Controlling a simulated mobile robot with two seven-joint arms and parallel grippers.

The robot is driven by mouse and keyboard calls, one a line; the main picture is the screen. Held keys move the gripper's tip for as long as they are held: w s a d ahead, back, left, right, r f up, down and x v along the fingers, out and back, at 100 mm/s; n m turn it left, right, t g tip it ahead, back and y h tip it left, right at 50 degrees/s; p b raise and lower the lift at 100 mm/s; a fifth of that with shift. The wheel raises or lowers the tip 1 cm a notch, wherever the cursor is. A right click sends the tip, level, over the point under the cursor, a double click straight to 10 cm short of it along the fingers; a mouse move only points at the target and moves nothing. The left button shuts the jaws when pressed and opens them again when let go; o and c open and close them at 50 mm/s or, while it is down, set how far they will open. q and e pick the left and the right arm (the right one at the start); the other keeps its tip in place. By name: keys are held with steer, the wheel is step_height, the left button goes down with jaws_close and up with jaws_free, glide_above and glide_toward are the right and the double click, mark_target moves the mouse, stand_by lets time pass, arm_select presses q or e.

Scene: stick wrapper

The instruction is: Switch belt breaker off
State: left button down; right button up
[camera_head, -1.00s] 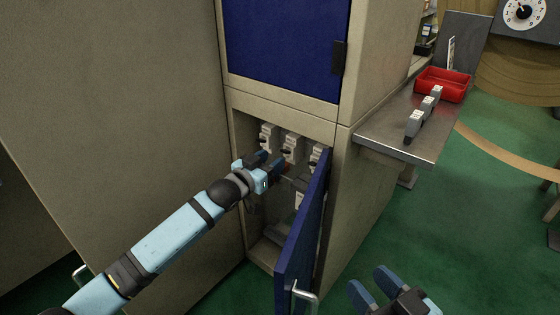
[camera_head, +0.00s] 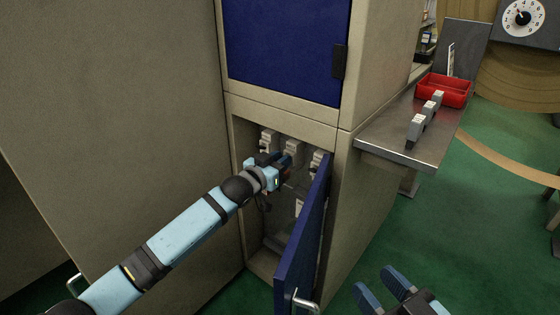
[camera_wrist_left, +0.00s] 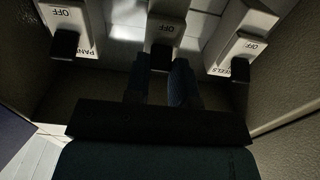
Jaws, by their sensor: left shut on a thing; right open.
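Three pale breakers sit in a row inside the open lower cabinet, each with a black lever. The left breaker (camera_head: 268,141) and right breaker (camera_head: 317,160) are clear of my gripper. My left gripper (camera_head: 287,161) is at the middle breaker (camera_head: 293,147). In the left wrist view its fingers (camera_wrist_left: 162,85) are shut on the middle breaker's black lever (camera_wrist_left: 160,57). The word OFF shows on all three; the middle breaker's name label is hidden. The outer labels partly read "PAN" and "EELS". My right gripper (camera_head: 382,286) is open and empty over the green floor.
The blue cabinet door (camera_head: 303,240) stands open just right of my left gripper, with a metal handle (camera_head: 305,300). The cabinet's side wall is close on the left. A metal bench (camera_head: 392,146) with a red tray (camera_head: 445,91) stands to the right.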

arm_select(q)
steer(key=shift+f, duration=0.15)
arm_select(e)
steer(key=shift+f, duration=0.15)
arm_select(q)
step_height(320, 180, down, 2)
steer(key=t+h+b, duration=0.1)
steer(key=t+h, duration=0.1)
steer(key=t+h+b, duration=0.1)
steer(key=t, duration=0.2)
steer(key=shift+f+t+h, duration=0.2)
steer(key=shift+t+h, duration=0.1)
steer(key=shift+h, duration=0.1)
arm_select(e)
steer(key=shift+w+d+r+n+t, duration=0.4)
steer(key=shift+w+n+t, duration=0.1)
steer(key=shift+n, duration=0.3)
steer(key=shift+s+f, duration=0.1)
arm_select(q)
steer(key=c, duration=1)
jaws_free()
steer(key=shift+o, duration=0.2)
arm_select(e)
steer(key=shift+a, duration=0.1)
